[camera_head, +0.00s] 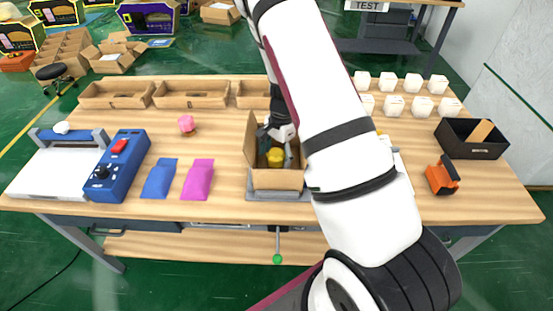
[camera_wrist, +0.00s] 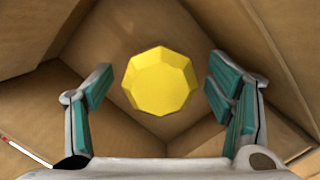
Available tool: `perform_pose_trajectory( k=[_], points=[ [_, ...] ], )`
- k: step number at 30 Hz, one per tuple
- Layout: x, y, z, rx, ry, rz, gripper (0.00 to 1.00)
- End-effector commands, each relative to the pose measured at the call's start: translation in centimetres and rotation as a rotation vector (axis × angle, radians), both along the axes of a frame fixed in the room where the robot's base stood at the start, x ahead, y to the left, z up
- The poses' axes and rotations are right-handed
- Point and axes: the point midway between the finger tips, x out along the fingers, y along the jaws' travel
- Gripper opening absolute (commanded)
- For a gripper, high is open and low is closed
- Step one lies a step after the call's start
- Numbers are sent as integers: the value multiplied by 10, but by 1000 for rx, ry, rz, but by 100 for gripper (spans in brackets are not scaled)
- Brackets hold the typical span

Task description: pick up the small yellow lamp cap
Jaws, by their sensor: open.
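The small yellow lamp cap (camera_head: 275,156) is inside an open cardboard box (camera_head: 277,180) at the middle of the table. In the wrist view the cap (camera_wrist: 160,80) is a faceted yellow piece, centred ahead of my gripper with brown cardboard walls around it. My gripper (camera_wrist: 160,95) is open, with a teal-padded finger on each side of the cap and visible gaps between. In the head view my gripper (camera_head: 276,140) reaches down into the box, partly hidden by the box wall. I cannot tell how deep the fingers are relative to the cap.
The box stands on a grey fixture (camera_head: 250,195). A pink piece (camera_head: 187,124), blue pouch (camera_head: 159,178), magenta pouch (camera_head: 198,180) and blue machine (camera_head: 123,165) are left. White pieces (camera_head: 394,105), a black bin (camera_head: 455,148) and an orange dispenser (camera_head: 441,178) are right. My arm hides the middle.

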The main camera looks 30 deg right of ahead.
Motion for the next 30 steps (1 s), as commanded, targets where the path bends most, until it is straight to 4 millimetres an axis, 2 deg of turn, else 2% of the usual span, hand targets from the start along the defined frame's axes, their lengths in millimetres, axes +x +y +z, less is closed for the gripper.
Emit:
perform_pose_trajectory(
  k=[7,8,12,15,25,30],
  points=[
    [1,0,-2,-1,-2,0,74],
    [1,0,-2,-1,-2,0,72],
    [0,0,-2,-1,-1,0,40],
    [0,0,-2,-1,-1,0,21],
    [1,0,1,-1,-2,1,21],
    [2,0,24,-2,-6,0,21]
  ],
)
